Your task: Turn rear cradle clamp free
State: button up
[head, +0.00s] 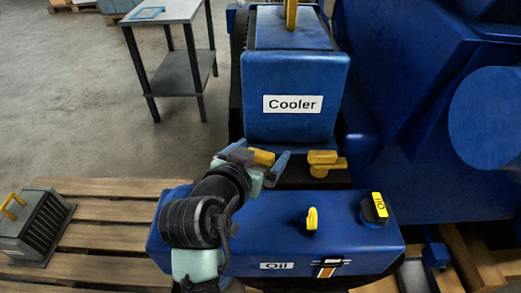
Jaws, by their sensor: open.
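Two yellow clamp handles sit side by side at the foot of the blue cooler (295,75), on its dark cradle. The left clamp (262,157) is partly hidden by my gripper. The right clamp (323,160) is in plain view, with nothing touching it. I cannot tell from this view which one is called the rear clamp. My gripper (258,158) is open, with one finger to the left of the left clamp and one to its right. I cannot tell whether the fingers touch it.
A blue oil box (345,245) with a yellow ring and a black cap (374,210) stands in front, under my arm. Large blue machinery (420,100) fills the right. A grey table (165,12) stands back left. A grey finned box (32,228) rests on a wooden pallet (105,215).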

jog(key=c, duration=1.4)
jog(key=shift+o, duration=0.2)
jog(key=n+y+p, duration=0.2)
jog(key=shift+d+r+t+p, duration=0.15)
jog(key=shift+r+t+p, duration=0.05)
jog(key=shift+t+p, duration=0.2)
jog(key=n+y+p, duration=0.2)
jog(key=shift+f+y+p, duration=0.15)
jog(key=shift+y+p, duration=0.15)
jog(key=shift+y, duration=0.1)
jog(key=o, duration=1.4)
jog(key=shift+c, duration=0.2)
jog(key=shift+s, duration=0.1)
